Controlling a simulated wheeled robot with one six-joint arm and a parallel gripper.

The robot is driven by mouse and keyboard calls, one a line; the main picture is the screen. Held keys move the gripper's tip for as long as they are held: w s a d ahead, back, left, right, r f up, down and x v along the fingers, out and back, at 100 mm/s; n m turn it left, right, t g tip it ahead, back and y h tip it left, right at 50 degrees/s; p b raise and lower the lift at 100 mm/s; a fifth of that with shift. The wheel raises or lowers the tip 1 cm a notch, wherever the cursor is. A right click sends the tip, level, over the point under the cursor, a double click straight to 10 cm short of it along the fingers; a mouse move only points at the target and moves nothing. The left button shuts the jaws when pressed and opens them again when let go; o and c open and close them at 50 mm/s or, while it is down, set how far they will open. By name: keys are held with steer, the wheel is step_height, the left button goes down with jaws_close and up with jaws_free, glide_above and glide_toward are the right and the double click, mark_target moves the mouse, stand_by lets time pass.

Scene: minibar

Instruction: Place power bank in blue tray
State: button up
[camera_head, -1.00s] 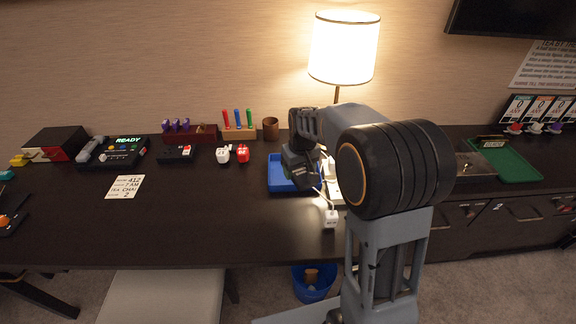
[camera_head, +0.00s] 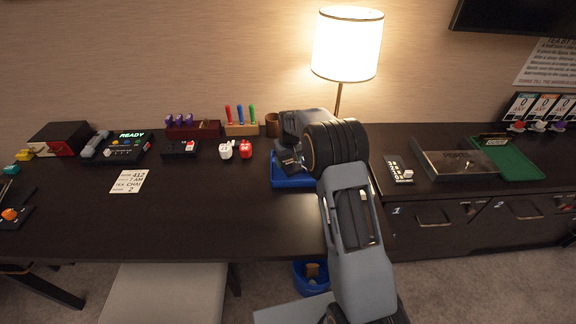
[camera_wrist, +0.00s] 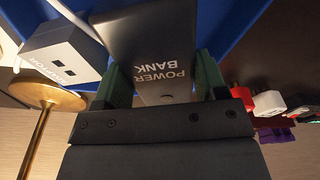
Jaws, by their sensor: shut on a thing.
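The power bank (camera_wrist: 150,45) is a dark slab with white POWER BANK lettering. In the wrist view it sits between the green fingers of my gripper (camera_wrist: 163,80), which is shut on it. The blue tray (camera_wrist: 215,25) fills the background behind it. In the head view the blue tray (camera_head: 298,184) lies on the desk below the lamp, partly covered by my arm. My gripper (camera_head: 288,162) is over the tray there. I cannot tell whether the power bank touches the tray floor.
A white adaptor (camera_wrist: 65,55) is close beside the gripper in the wrist view. The lamp (camera_head: 346,45) stands behind my arm. The desk's front left is mostly clear.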

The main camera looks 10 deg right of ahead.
mark_target(288, 160)
steer(key=shift+f, duration=1.55)
steer(key=shift+f, duration=0.1)
steer(key=shift+f, duration=0.15)
steer(key=o, duration=0.9)
